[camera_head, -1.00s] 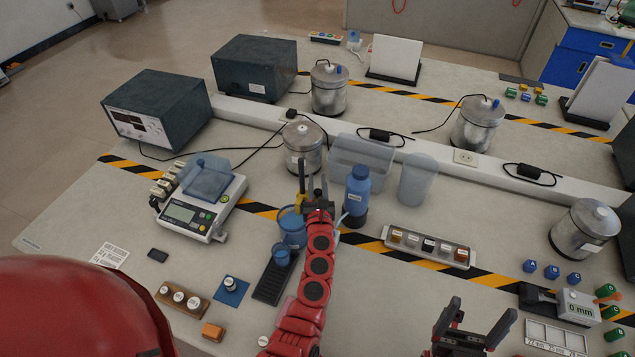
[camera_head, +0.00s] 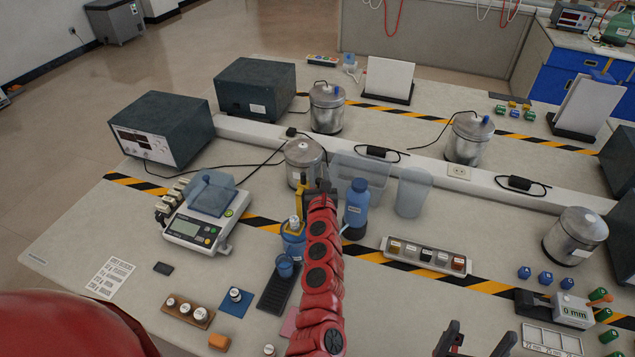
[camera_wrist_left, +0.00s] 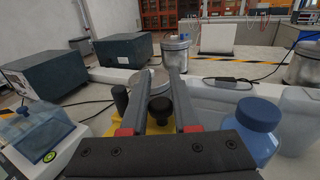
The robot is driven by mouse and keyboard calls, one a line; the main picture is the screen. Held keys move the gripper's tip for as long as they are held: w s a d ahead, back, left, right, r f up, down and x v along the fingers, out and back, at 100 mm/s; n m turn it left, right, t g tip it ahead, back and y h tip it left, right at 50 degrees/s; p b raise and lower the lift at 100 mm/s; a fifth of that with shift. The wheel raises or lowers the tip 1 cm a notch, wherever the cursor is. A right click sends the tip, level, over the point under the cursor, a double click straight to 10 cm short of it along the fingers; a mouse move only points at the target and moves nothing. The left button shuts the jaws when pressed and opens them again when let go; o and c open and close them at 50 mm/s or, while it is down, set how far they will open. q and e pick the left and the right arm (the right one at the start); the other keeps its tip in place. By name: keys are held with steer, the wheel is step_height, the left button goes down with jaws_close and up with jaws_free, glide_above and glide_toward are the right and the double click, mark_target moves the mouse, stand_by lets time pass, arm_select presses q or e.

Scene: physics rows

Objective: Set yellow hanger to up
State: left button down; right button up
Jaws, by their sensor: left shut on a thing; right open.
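The yellow hanger (camera_head: 299,193) stands just left of my left gripper (camera_head: 318,187), above a blue vessel (camera_head: 293,245) on the table. In the left wrist view a black knob (camera_wrist_left: 160,109) sits between the two fingers of my left gripper (camera_wrist_left: 159,100), and a strip of the yellow hanger (camera_wrist_left: 116,143) shows low beside the left finger. The gripper is shut on the hanger; the exact contact is hard to see. Much of the hanger is hidden by my gripper and arm. My right gripper (camera_head: 480,334) is open and empty at the bottom edge of the head view.
A blue bottle (camera_head: 356,203) stands close right of my left gripper, with translucent containers (camera_head: 412,193) behind. A metal canister (camera_head: 304,160) stands directly behind it. A balance (camera_head: 200,226) is to the left. A rack of small samples (camera_head: 427,254) lies to the right.

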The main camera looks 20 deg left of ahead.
arm_select(q)
steer(key=shift+r, duration=0.25)
steer(key=c, duration=0.9)
jaws_free()
steer(key=shift+c, duration=0.2)
steer(key=shift+f, duration=0.1)
steer(key=b+v, duration=0.2)
steer(key=v, duration=1.5)
steer(key=shift+s, duration=0.15)
